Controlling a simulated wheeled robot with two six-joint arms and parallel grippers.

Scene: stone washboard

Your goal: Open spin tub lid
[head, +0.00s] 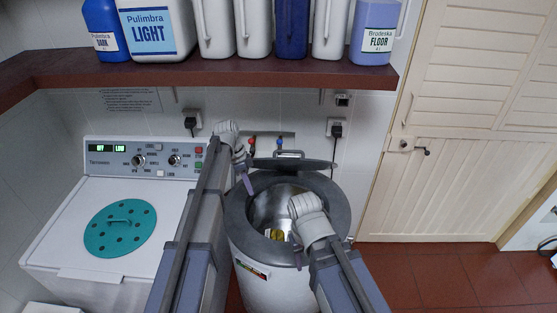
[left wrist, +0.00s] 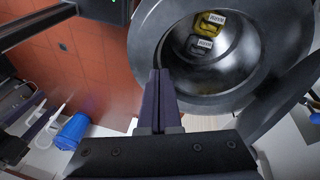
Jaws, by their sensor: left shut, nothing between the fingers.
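The spin tub (head: 275,287) is a white cylinder with a grey rim, right of the washing machine. Its grey lid (head: 308,164) is raised at the back of the rim, with a handle on it, and the round opening is uncovered. In the left wrist view the tub's rim (left wrist: 148,45) surrounds the metal drum, with a yellow item (left wrist: 208,24) and a grey item (left wrist: 199,45) inside. My left gripper (head: 248,186) is over the rim's left side; its fingers (left wrist: 157,75) are shut and empty. My right arm crosses the tub's front right; its fingertips are not clear.
The washing machine (head: 60,232) with a teal round lid (head: 120,229) stands at the left. A brown shelf (head: 220,71) with several bottles hangs above. Plugs and taps are on the wall behind. A wooden door (head: 440,190) and open red floor (head: 430,275) are at the right.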

